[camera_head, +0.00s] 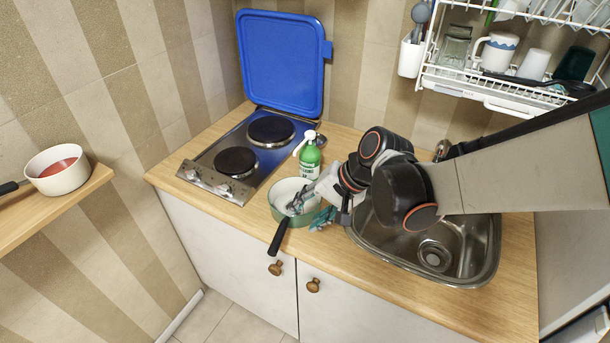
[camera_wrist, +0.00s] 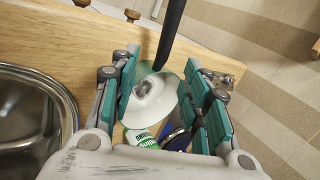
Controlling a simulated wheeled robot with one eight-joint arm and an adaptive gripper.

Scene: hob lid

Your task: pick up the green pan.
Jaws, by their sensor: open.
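The green pan (camera_head: 284,190) stands on the wooden counter in front of the hob, with a pale inside and a black handle (camera_head: 279,236) pointing to the counter's front edge. My gripper (camera_head: 312,207) is open and low at the pan's right side; one finger shows over the pan, the other to its right. In the wrist view the pan (camera_wrist: 150,100) shows between the spread teal fingers of my gripper (camera_wrist: 160,68), its handle (camera_wrist: 172,30) running up between the tips. Whether a finger touches the pan I cannot tell.
A green spray bottle (camera_head: 310,160) stands close behind the pan. The hob (camera_head: 218,187) has its blue lid (camera_head: 282,60) raised. A sink (camera_head: 482,255) lies right, below a dish rack (camera_head: 485,85). A white bowl-like pan (camera_head: 58,180) sits on the left shelf.

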